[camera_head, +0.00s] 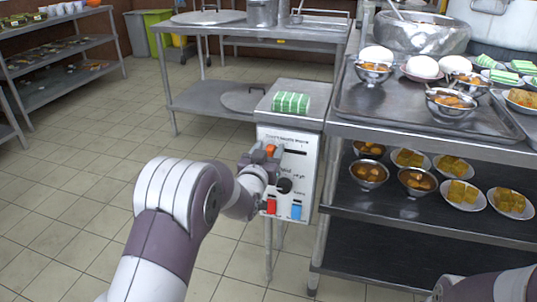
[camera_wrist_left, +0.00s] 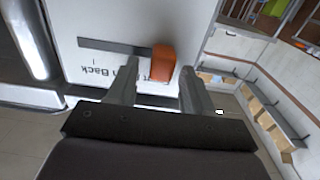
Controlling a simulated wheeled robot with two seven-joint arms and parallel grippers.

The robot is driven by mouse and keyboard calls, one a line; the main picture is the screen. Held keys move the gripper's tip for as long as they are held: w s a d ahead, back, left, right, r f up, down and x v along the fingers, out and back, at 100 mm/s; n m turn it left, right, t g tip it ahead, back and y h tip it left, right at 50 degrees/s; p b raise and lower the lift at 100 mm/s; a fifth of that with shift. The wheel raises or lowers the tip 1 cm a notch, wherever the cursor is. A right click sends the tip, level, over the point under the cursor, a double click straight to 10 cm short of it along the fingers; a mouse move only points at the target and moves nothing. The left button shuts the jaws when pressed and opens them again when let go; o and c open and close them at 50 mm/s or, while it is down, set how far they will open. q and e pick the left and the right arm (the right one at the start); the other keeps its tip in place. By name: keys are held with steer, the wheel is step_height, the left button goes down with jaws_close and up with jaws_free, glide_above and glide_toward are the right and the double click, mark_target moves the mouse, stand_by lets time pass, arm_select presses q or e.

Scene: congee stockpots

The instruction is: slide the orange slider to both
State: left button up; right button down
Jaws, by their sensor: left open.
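The orange slider (camera_head: 270,150) is on the white front panel (camera_head: 303,165) of a small metal cabinet. In the left wrist view the orange slider (camera_wrist_left: 163,62) stands out at the right end of a dark horizontal slot (camera_wrist_left: 115,47). My left gripper (camera_head: 271,163) is at the panel and partly covers it in the head view. Its two fingers are open (camera_wrist_left: 158,78), with the slider between and just beyond the tips, nearer the right finger. I cannot tell whether a finger touches it. My right gripper is not in view; only part of that arm shows.
A black knob (camera_head: 284,185), a red button (camera_head: 271,206) and a blue button (camera_head: 296,210) sit lower on the panel. A green-striped block (camera_head: 291,103) lies on the cabinet. A metal rack with bowls of food (camera_head: 418,181) stands close on the right. The floor on the left is clear.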

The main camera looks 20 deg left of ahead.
mark_target(287, 146)
arm_select(q)
jaws_close()
steer(key=shift+s+d, duration=0.1)
steer(key=shift+d, duration=1.9)
jaws_free()
